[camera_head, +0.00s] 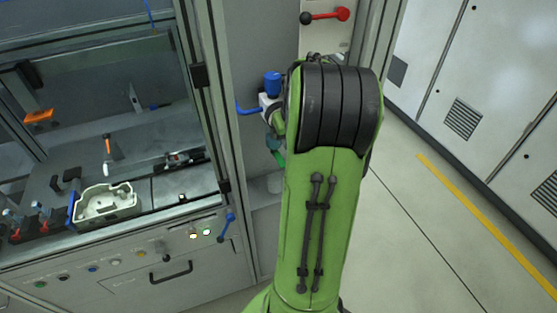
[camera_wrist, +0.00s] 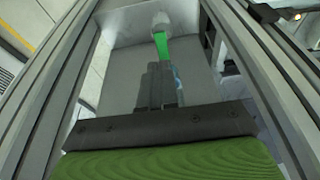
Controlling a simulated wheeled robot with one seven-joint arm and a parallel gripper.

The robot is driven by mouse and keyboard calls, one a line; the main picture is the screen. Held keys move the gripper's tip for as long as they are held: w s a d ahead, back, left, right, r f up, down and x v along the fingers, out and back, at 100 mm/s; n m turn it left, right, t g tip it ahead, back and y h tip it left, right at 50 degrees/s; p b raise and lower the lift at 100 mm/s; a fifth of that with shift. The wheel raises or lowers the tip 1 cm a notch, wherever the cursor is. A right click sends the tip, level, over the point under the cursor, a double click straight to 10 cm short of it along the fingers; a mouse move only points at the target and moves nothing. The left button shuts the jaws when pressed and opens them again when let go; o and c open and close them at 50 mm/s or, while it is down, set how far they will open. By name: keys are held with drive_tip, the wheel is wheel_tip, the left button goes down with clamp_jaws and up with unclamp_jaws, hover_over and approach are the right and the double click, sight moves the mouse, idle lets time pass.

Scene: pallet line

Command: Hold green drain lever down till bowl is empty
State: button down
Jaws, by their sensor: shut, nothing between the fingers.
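The green drain lever (camera_wrist: 162,45) hangs from a pale round fitting (camera_wrist: 159,20) near the top of the wrist view. In the head view the lever (camera_head: 275,148) shows only partly, left of my arm. My gripper (camera_wrist: 161,68) is shut and empty, with its tips at the lever's lower end; I cannot tell whether they touch. My arm hides the gripper in the head view. A blue-topped unit (camera_head: 272,84) with a blue side handle sits above the lever. The bowl and its liquid level cannot be made out.
Grey frame posts stand on both sides of the recess. A red lever (camera_head: 342,14) is above my arm. A glazed bench with a pale casting (camera_head: 105,203) and a blue door handle (camera_head: 227,226) is at left. Open floor (camera_head: 430,235) lies at right.

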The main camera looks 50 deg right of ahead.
sight(282, 165)
drive_tip(key=x, duration=1)
drive_tip(key=shift+b, duration=0.4)
drive_tip(key=shift+a, duration=0.1)
drive_tip(key=f+t+h+b, duration=0.1)
drive_tip(key=b, duration=0.4)
drive_tip(key=f+t+h+b, duration=0.1)
drive_tip(key=t+b, duration=0.1)
drive_tip(key=b, duration=0.4)
drive_tip(key=shift+s+a+f, duration=0.2)
drive_tip(key=shift+s, duration=0.2)
idle(2.0)
